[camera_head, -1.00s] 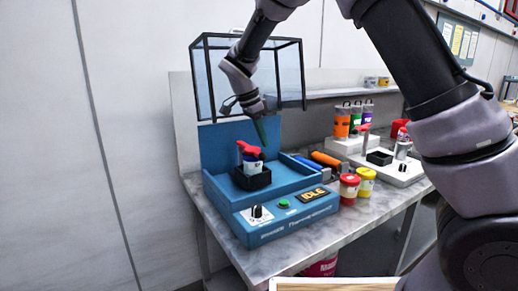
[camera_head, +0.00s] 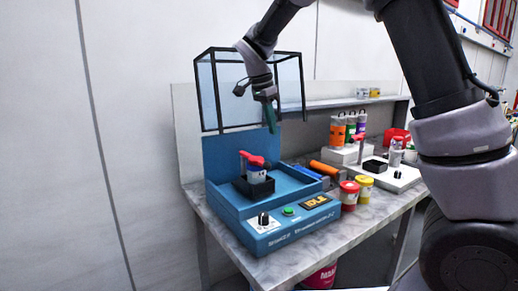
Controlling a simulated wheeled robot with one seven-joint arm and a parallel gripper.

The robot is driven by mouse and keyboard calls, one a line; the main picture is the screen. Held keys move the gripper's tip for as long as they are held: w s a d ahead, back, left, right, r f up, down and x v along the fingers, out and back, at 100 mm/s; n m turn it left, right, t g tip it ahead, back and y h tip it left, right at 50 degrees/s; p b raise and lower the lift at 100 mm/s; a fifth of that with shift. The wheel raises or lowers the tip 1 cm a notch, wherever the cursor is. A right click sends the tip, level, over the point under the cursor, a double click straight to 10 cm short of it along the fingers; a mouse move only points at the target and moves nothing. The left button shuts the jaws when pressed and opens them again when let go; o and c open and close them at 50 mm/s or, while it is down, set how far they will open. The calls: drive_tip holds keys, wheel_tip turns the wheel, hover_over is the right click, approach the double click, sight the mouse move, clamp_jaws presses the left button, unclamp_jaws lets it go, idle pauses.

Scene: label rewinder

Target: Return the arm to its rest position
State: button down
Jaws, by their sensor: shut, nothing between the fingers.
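My gripper (camera_head: 270,117) is shut and empty. It hangs pointing down above the blue machine (camera_head: 285,236), in front of the raised clear cover (camera_head: 220,92), and touches nothing that I can see. My arm reaches in from the right side of the picture and arches over the top. Below the gripper, a small container with a red top (camera_head: 254,162) stands in a black holder (camera_head: 240,187) on the machine. The machine's display (camera_head: 314,202) reads what looks like "IDLE".
Red (camera_head: 349,194) and yellow (camera_head: 365,187) jars stand right of the machine on the marble table (camera_head: 384,208). An orange cylinder (camera_head: 324,168) lies behind them. A white device (camera_head: 397,178) and several bottles (camera_head: 350,127) stand further right. The wall at left is clear.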

drive_tip(key=s+d+r+n+t+y, duration=0.1)
drive_tip(key=s+d+r+n+y, duration=0.3)
drive_tip(key=s+d, duration=0.45)
drive_tip(key=s+d+r+n+t+y, duration=0.1)
drive_tip(key=s+d+r+t, duration=0.1)
drive_tip(key=s+d+r, duration=0.45)
drive_tip(key=s+d+f+n+t, duration=0.2)
drive_tip(key=s+d, duration=0.3)
drive_tip(key=s, duration=0.3)
drive_tip(key=shift+s+d+n+t, duration=0.15)
drive_tip(key=shift+n+t, duration=0.15)
drive_tip(key=shift+n, duration=0.2)
